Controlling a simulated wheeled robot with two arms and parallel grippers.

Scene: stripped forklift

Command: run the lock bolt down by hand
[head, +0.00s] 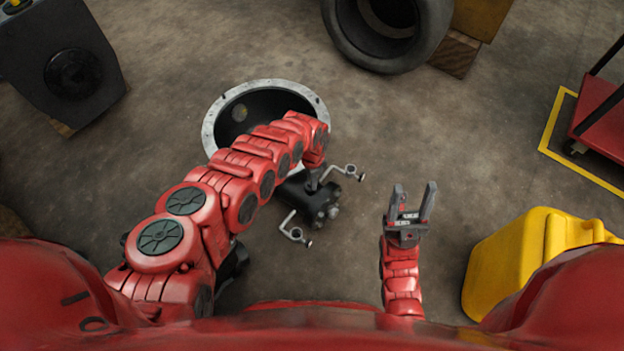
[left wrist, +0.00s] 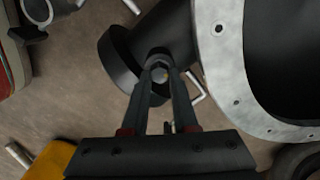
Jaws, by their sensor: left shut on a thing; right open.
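The lock bolt (left wrist: 159,74) shows a grey hex head between my left fingertips in the left wrist view. It sits at a round boss on a black cylindrical housing (left wrist: 168,28). My left gripper (left wrist: 160,78) is shut on the bolt head. In the head view my left gripper (head: 313,184) points down at the black housing (head: 294,199), and my left wrist hides the bolt. Two bent metal arms with ring ends stick out from the housing. My right gripper (head: 412,196) is open and empty, to the right of the housing, with its fingers pointing up the picture.
A large pale metal flange (head: 212,122) with a dark hollow stands behind the housing. A tire (head: 346,40) lies at the top. A yellow container (head: 497,262) stands at the lower right, near my right arm. A red cart (head: 601,118) is at far right. The floor between is clear.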

